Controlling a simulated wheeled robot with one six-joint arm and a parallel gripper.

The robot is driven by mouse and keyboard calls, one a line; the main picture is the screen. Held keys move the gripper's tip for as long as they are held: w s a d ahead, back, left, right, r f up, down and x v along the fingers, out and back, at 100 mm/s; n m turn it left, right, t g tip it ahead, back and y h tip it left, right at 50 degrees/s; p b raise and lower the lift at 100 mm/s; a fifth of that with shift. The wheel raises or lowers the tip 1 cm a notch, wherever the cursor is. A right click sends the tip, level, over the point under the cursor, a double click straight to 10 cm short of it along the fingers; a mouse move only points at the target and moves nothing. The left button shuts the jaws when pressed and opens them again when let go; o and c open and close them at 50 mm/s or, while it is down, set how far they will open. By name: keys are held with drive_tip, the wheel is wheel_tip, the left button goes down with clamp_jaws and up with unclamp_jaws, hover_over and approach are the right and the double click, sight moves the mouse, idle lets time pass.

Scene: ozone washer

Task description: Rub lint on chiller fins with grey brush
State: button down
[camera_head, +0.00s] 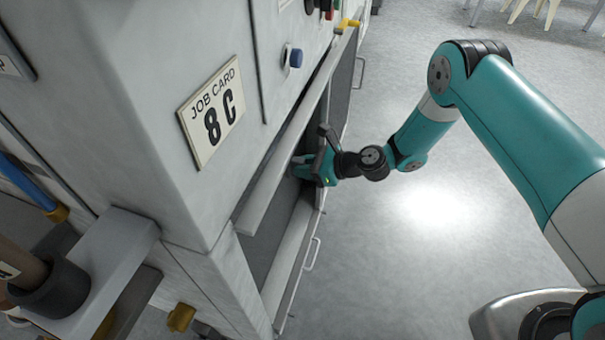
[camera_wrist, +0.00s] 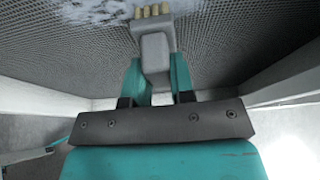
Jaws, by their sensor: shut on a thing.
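My gripper (camera_wrist: 156,78) is shut on the grey brush (camera_wrist: 153,48), one teal finger on each side of its handle. The brush's tan bristles (camera_wrist: 153,12) are at the top of the wrist view, at the patch of whitish lint (camera_wrist: 98,12). The lint lies over the dark meshed chiller fins (camera_wrist: 62,62); I cannot tell whether the bristles touch them. In the head view my gripper (camera_head: 308,168) is partly inside the cabinet's side opening, and the brush is hidden or too small to make out.
The grey floor (camera_head: 400,290) to the right is clear; chair legs stand far back.

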drive_tip(key=shift+w+d+r+b, duration=0.85)
drive_tip(key=shift+w+r, duration=0.05)
drive_tip(key=shift+w, duration=1.7)
drive_tip(key=shift+s+a+p, duration=2.3)
drive_tip(key=shift+s+p, duration=0.85)
drive_tip(key=shift+s, duration=3.5)
drive_tip(key=shift+w+d+r+b, duration=0.15)
drive_tip(key=shift+w+d+b, duration=0.3)
drive_tip(key=shift+w, duration=0.85)
drive_tip(key=shift+w+d+r+b, duration=0.2)
drive_tip(key=shift+w+d+b, duration=0.25)
drive_tip(key=shift+w, duration=0.85)
drive_tip(key=shift+w+d+r+b, duration=0.15)
drive_tip(key=shift+w+d+b, duration=0.3)
drive_tip(key=shift+w, duration=0.85)
drive_tip(key=shift+w+d+b, duration=1)
drive_tip(key=shift+w+b, duration=0.4)
drive_tip(key=shift+w, duration=1.35)
drive_tip(key=shift+s+a+r+p, duration=0.2)
drive_tip(key=shift+s+r+p, duration=0.1)
drive_tip(key=shift+s+p, duration=0.3)
drive_tip(key=shift+s+a+r+p, duration=0.25)
drive_tip(key=shift+s+r+p, duration=0.05)
drive_tip(key=shift+s+p, duration=0.3)
drive_tip(key=shift+s+a+r+p, duration=0.2)
drive_tip(key=shift+s+r+p, duration=0.1)
drive_tip(key=shift+s+p, duration=0.3)
